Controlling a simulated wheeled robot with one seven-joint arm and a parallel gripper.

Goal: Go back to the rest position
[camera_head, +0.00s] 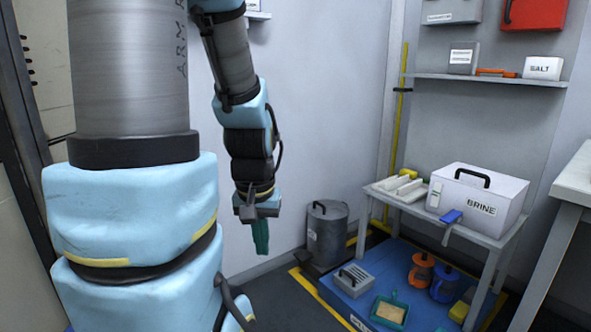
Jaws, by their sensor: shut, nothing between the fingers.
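My arm fills the left of the head view and bends downward. My gripper (261,250) hangs at its end with teal fingers pointing down. The fingers are together and nothing shows between them. It hangs in free air in front of the pale wall, left of the grey lidded bin (327,234) and apart from it in the picture.
A small table (480,240) at right bears a white BRINE box (478,197) and pale blocks (398,186). A blue mat (340,300) below holds a tray of tan material (389,312), reels and a grey box (354,279). A wall shelf (490,78) is above.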

